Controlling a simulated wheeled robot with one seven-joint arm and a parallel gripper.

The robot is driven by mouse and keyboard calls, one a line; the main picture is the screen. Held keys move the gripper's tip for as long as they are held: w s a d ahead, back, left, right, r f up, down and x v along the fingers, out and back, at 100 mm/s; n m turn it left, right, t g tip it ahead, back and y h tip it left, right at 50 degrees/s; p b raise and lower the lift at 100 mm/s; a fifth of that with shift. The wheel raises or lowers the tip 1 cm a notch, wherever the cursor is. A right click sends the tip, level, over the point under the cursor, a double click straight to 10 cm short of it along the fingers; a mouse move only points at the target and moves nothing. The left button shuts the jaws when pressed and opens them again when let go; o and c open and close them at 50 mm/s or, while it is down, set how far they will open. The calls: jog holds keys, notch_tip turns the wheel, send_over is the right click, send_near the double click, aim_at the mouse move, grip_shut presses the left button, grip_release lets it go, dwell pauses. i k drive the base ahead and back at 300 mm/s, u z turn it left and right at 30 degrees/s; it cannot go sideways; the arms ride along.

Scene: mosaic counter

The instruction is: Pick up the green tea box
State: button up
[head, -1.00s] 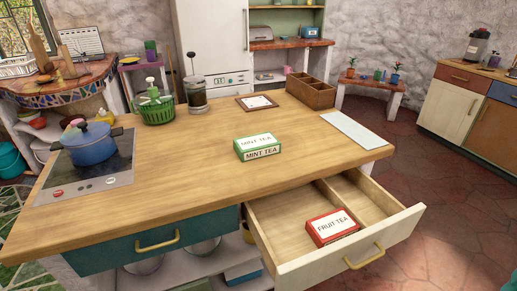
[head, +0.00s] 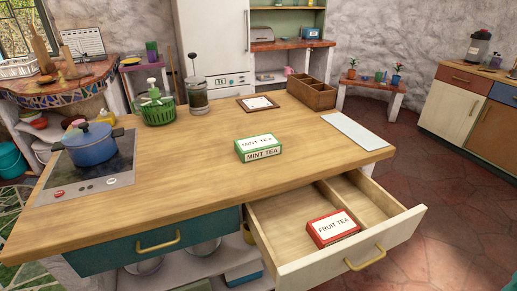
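A green and white box labelled MINT TEA (head: 258,148) lies flat on the wooden counter (head: 200,190), right of the counter's middle. Its label faces up and its front side also shows the words. A red and white box labelled FRUIT TEA (head: 333,228) lies in the open drawer (head: 290,222) below the counter's front right. My gripper is not in view.
A blue pot (head: 91,144) sits on the stove top (head: 95,175) at the left. Counter around the mint tea is clear.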

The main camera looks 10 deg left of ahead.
aim_at(258, 147)
jog(key=z, duration=1.95)
jog(key=i, duration=1.1)
jog(key=u, duration=3.15)
jog(key=i, duration=0.4)
